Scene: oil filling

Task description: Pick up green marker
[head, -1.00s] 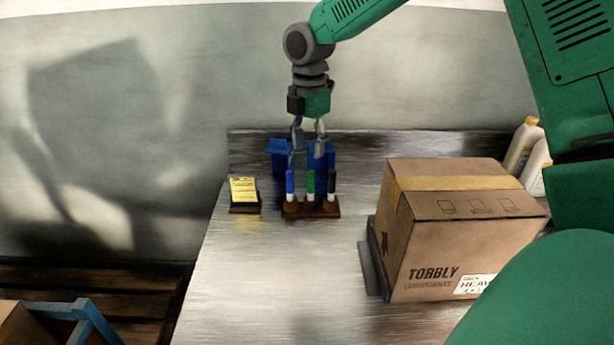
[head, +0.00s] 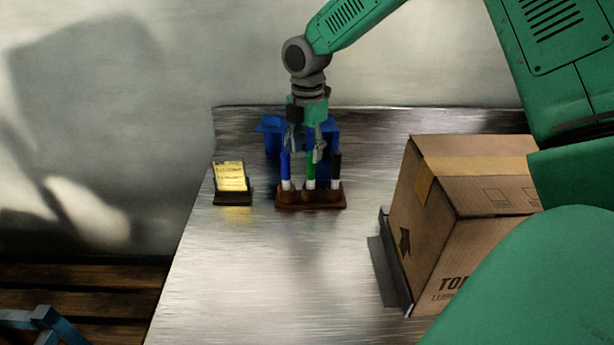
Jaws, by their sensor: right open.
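The green marker (head: 310,171) stands upright in the middle of a brown holder (head: 311,201) on the metal table. A blue marker (head: 286,168) stands to its left and a black marker (head: 335,171) to its right. My right gripper (head: 304,152) points down from above. Its fingers are apart and empty, low around the upper part of the green marker and close to the blue and black markers. Whether a finger touches any marker cannot be told. My left gripper is not in view.
A blue bin (head: 271,134) stands behind the holder. A yellow notepad on a dark stand (head: 232,181) is to the left. A large cardboard box (head: 460,215) stands at the right on a dark grey base (head: 390,265). The table front (head: 270,280) is clear.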

